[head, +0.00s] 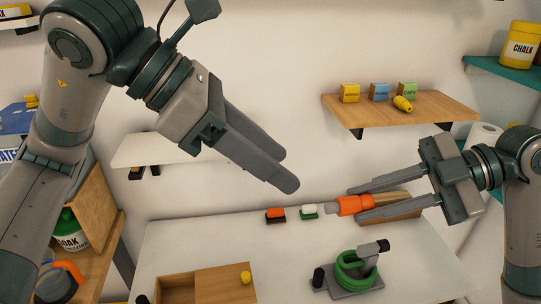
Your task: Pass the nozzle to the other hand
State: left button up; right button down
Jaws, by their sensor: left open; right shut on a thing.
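The nozzle (349,206) is an orange piece with a narrower tip that points left. It sits between the two long fingers of my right gripper (354,204), which is shut on it and holds it over the back right of the white table. My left gripper (285,171) is open and empty, up and to the left of the nozzle and apart from it. Its fingers point down and to the right and partly overlap in the picture.
A green coiled hose on a grey stand (345,289) is on the table's front right. A wooden tray (228,286) is at front left. Red (275,215) and white-green (309,211) blocks lie behind. A wooden shelf (440,107) holds small boxes.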

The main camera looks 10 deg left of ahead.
aim_at(331, 204)
dwell(0.4)
pick_arm(q)
jog(key=shift+x, duration=6)
jog(key=shift+w, duration=0.1)
jog(key=c, duration=1.1)
jog(key=shift+c, duration=0.2)
pick_arm(e)
jog(key=c, duration=1.4)
grip_release()
jog(key=shift+d, duration=0.15)
jog(key=v, duration=1.1)
jog(key=shift+d+r, duration=0.2)
jog(key=shift+d, duration=0.15)
jog(key=shift+w, duration=0.2)
